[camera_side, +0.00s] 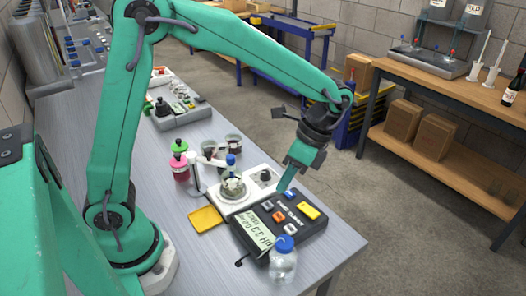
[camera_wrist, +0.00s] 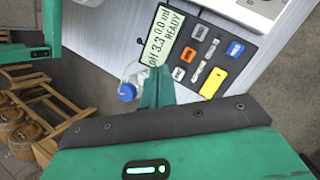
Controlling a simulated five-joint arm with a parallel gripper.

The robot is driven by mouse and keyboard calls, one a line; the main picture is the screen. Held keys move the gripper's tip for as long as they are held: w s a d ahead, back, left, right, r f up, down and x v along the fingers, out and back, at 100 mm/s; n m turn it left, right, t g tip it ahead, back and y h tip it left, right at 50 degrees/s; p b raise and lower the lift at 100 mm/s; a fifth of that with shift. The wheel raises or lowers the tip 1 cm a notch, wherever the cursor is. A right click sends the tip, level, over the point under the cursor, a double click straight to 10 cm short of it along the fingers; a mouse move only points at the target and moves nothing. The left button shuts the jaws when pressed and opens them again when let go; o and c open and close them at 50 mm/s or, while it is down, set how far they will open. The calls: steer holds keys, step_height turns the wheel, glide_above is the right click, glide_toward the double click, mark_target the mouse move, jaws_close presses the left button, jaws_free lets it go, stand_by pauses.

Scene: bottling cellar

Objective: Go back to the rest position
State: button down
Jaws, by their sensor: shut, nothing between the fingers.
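My gripper (camera_side: 289,180) is shut and empty. In the side view its tip points down just above the upper edge of the dark meter (camera_side: 262,243), close to its keys; I cannot tell whether it touches. The meter has a pale display, which reads "pH 3.3", "0.0 ml" and "READY" in the wrist view (camera_wrist: 172,47), and orange, blue, yellow and grey keys. In the wrist view my gripper (camera_wrist: 156,88) shows as a green finger at the meter's lower edge. No marked rest position shows.
A blue-capped clear bottle (camera_side: 283,264) stands by the meter's front. A white stirrer (camera_side: 214,192) with a glass vessel (camera_side: 233,186) stands behind it. A yellow pad (camera_side: 205,219) lies left. Pink- and green-capped jars (camera_side: 180,167) stand farther back. The bench (camera_side: 190,250) is clear at front left.

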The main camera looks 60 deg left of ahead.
steer(key=s+a+r+n+t+h, duration=0.1)
steer(key=s+a+r+n+t, duration=0.8)
steer(key=s+a+n+t, duration=0.1)
steer(key=shift+s+a+n, duration=0.15)
steer(key=shift+s+n, duration=0.05)
steer(key=shift+n, duration=0.4)
